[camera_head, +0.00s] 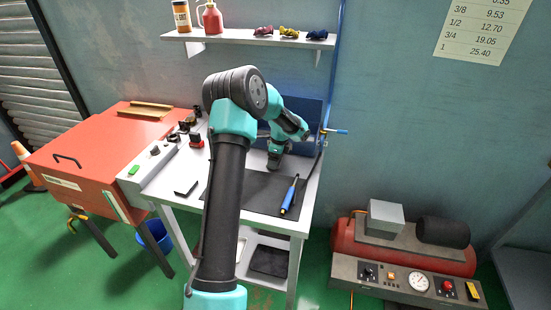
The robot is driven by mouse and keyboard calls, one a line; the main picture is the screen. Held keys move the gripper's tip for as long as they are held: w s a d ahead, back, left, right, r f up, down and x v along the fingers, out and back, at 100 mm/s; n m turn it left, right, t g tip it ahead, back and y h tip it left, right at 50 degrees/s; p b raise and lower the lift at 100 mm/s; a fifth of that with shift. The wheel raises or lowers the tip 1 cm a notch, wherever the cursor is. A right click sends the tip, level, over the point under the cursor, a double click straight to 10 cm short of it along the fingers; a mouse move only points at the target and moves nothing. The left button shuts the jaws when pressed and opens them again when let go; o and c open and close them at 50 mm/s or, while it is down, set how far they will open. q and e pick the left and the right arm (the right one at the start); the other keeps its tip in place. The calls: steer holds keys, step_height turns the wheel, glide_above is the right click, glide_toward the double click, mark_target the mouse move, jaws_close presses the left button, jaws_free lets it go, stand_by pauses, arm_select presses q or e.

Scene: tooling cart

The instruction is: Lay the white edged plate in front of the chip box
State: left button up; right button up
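A small dark plate with a pale edge (186,188) lies flat on the left part of the white bench top; it looks like the white edged plate. I cannot tell for certain which thing is the chip box; a blue upright panel or box (303,113) stands at the back of the bench, partly hidden by my arm. My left gripper (274,164) is a small dark shape, pointing down over the back of the dark mat, right of the plate and apart from it. Its fingers are too small to tell open from shut. My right gripper is not in view.
The dark mat (262,194) carries a blue-handled tool (289,196). Small dark fixtures (195,140) stand at the bench's back left. A red cabinet (95,150) adjoins on the left. A wall shelf (240,37) hangs above. A red compressor (345,240) stands at right.

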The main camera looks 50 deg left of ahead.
arm_select(q)
steer(key=shift+f, duration=0.1)
steer(key=o, duration=1.1)
step_height(320, 180, up, 12)
steer(key=w+d, duration=0.1)
steer(key=shift+d, duration=0.25)
